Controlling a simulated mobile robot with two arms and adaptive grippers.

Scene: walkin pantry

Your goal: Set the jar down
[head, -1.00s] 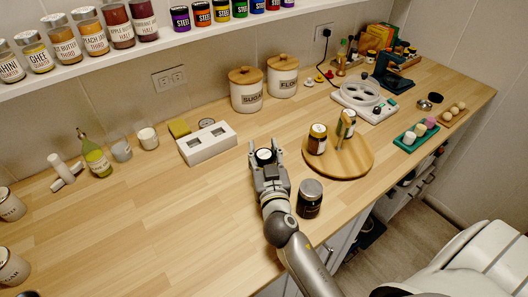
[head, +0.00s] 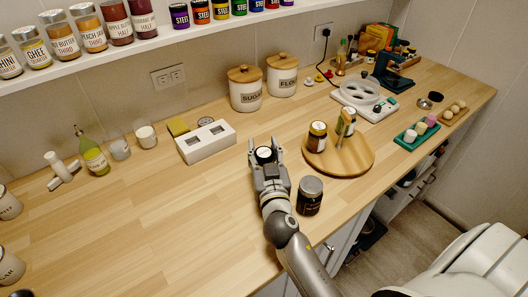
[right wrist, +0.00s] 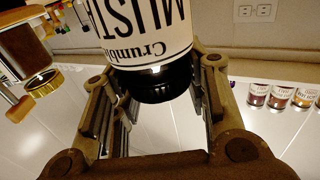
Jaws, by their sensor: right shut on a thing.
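My right gripper (head: 266,160) is over the wooden counter, left of the round wooden turntable. It is shut on a jar (head: 264,155) with a dark lid, which shows between the fingers. In the right wrist view the jar (right wrist: 148,35) has a white label reading "Crumb…" and "MUST…", upside down in the picture, and a dark end between the fingers. The head view does not clearly show whether its base touches the counter (head: 180,215). My left gripper is not in view.
A dark jar (head: 310,196) stands close by, right of my right forearm. The turntable (head: 352,164) carries jars.

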